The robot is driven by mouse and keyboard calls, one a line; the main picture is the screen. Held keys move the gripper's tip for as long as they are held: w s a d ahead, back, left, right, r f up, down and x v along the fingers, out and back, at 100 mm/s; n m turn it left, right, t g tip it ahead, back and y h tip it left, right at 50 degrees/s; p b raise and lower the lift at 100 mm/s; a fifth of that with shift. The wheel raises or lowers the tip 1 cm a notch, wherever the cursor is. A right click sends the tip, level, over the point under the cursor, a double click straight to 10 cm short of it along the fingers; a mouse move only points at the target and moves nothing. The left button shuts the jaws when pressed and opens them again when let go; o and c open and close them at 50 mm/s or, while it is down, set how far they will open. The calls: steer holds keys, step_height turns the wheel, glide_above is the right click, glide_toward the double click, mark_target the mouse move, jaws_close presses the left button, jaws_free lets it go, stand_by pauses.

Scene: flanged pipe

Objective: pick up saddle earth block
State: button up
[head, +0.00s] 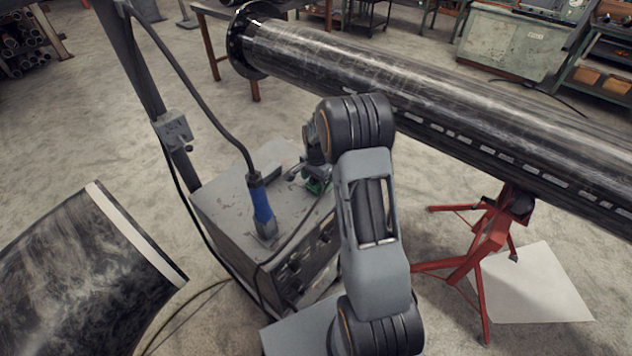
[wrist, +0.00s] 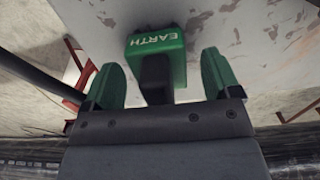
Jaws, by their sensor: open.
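The saddle earth block (wrist: 157,48) is green with white "EARTH" lettering and a dark part below it. In the wrist view it lies on the worn grey top of a metal cabinet (wrist: 215,12). My gripper (wrist: 165,82) is open, with one green fingertip on each side of the block and visible gaps between. I cannot tell whether the fingers touch the cabinet top. In the head view my gripper (head: 318,180) is over the cabinet's right back part, and my arm largely hides the block there.
A blue-handled tool (head: 261,205) with a cable stands on the cabinet top (head: 228,190), left of my gripper. A long flanged pipe (head: 420,85) runs behind my arm on a red stand (head: 480,245). A curved pipe piece (head: 85,270) lies at left. A dark post (head: 150,90) rises behind the cabinet.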

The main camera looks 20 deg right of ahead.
steer(key=shift+f, duration=0.6)
steer(key=shift+c, duration=0.2)
steer(key=c, duration=0.9)
steer(key=shift+r, duration=0.1)
steer(key=shift+c, duration=0.4)
steer(key=shift+r, duration=0.1)
